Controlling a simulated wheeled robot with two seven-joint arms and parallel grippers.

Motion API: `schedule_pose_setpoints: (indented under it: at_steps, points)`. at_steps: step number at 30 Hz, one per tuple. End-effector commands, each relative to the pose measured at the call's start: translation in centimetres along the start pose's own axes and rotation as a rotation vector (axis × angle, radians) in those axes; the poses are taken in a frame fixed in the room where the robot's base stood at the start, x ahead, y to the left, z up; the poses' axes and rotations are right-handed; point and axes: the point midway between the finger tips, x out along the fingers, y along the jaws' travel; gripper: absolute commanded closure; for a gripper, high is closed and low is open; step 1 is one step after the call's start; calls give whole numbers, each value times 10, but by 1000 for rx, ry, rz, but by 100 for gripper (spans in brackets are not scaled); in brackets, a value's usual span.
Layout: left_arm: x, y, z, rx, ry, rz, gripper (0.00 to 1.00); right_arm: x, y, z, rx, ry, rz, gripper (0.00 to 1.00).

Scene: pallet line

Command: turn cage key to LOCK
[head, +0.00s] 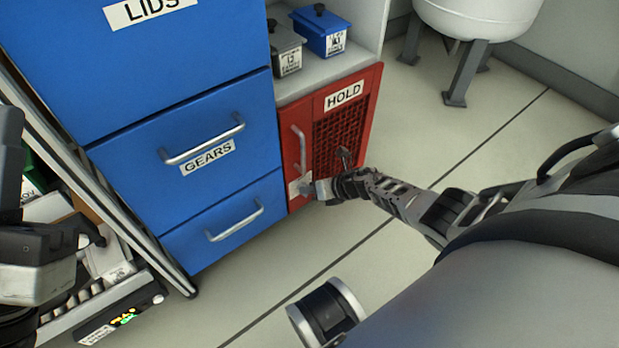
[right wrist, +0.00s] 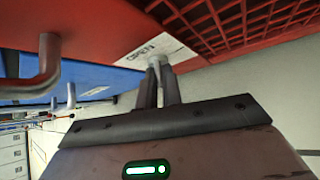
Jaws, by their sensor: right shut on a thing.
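The red cage (head: 359,104) with a mesh door and a HOLD label stands right of the blue drawers in the head view. Low on its front is a white key plate (head: 294,187); in the right wrist view the plate (right wrist: 170,46) reads OPEN, its other wording unreadable. My right gripper (head: 312,189) is at the plate. In the right wrist view its fingers (right wrist: 158,80) are shut on the small pale metal key (right wrist: 154,62), mostly hidden between the tips. The key's exact angle cannot be told. Part of my left gripper (head: 88,238) shows at the left edge, its jaws unclear.
The cage's grey handle (head: 299,147) stands out above the key plate; it is at left in the right wrist view (right wrist: 42,78). Blue drawers (head: 128,156) with bar handles adjoin. Bins (head: 320,32) sit on the shelf above.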

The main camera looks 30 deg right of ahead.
Motion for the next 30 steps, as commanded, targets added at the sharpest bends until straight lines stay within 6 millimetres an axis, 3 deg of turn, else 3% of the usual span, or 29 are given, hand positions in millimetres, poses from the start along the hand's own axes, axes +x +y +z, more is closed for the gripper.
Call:
schedule_pose_setpoints:
  at_steps: [24, 25, 27, 30]
  points:
    - [1, 2, -8, 45, 50, 17, 100, 0, -1, 0, 89, 1, 90, 100]
    - [1, 2, -8, 45, 50, 17, 100, 0, -1, 0, 89, 1, 90, 87]
    - [1, 2, -8, 45, 50, 17, 100, 0, -1, 0, 88, 1, 90, 71]
    - [1, 2, -8, 45, 50, 17, 100, 0, -2, 0, 88, 1, 89, 71]
